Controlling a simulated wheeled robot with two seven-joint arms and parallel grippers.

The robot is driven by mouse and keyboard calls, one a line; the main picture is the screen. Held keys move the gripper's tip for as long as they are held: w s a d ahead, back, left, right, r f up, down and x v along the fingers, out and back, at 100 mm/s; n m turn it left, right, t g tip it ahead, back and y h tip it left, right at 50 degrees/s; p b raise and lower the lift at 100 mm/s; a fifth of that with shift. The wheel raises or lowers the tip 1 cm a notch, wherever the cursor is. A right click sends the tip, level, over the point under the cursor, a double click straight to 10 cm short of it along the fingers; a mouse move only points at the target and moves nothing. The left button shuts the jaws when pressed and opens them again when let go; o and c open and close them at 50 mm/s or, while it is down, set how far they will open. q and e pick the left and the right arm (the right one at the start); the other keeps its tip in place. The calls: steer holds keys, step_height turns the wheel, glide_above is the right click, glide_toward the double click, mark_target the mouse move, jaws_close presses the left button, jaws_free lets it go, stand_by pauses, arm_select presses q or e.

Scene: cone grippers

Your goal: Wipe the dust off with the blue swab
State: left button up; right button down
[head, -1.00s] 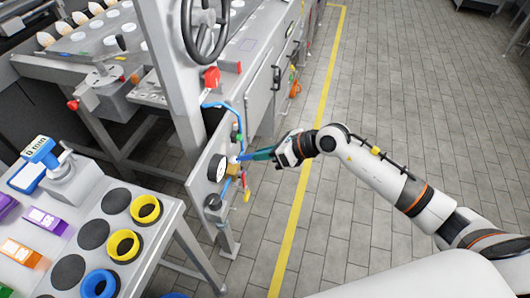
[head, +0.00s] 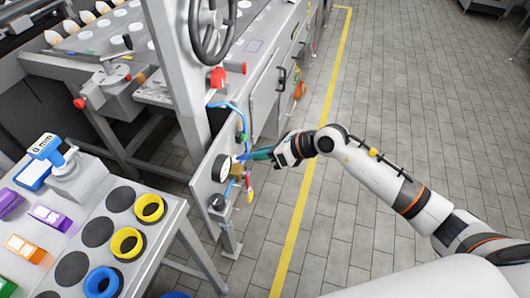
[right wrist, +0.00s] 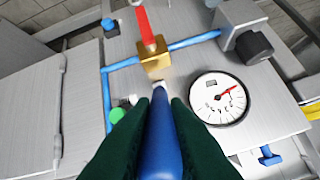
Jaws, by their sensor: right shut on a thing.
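My right gripper (head: 265,154) reaches from the right to the grey machine panel. In the right wrist view its two dark green fingers (right wrist: 163,135) are shut on the blue swab (right wrist: 162,140). The swab's pale tip (right wrist: 159,86) points at the panel, close below a brass valve block (right wrist: 154,62). I cannot tell whether the tip touches the panel. The dust cannot be made out. In the head view the swab is mostly hidden by the fingers. My left gripper is not in view.
A round gauge (right wrist: 219,97) sits right of the swab, with a black knob (right wrist: 254,47) beyond it. A red lever (right wrist: 146,25) and blue pipes (right wrist: 196,40) are close by. A table with yellow rings (head: 127,242) stands at the lower left. Floor at right is clear.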

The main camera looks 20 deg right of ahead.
steer(key=shift+r+p, duration=1.35)
steer(key=shift+r, duration=0.25)
steer(key=shift+r+p, duration=2.4)
steer(key=shift+r, duration=0.55)
steer(key=shift+f+b, duration=3.45)
steer(key=shift+f, duration=1.15)
steer(key=shift+r+p, duration=4)
steer(key=shift+r, duration=0.65)
steer(key=shift+f+b, duration=3.4)
steer(key=shift+f, duration=1.25)
steer(key=shift+s+d, duration=0.55)
steer(key=shift+d, duration=0.25)
steer(key=shift+s+d, duration=0.55)
steer(key=shift+d, duration=0.3)
steer(key=shift+s+d, duration=0.55)
steer(key=shift+d, duration=0.25)
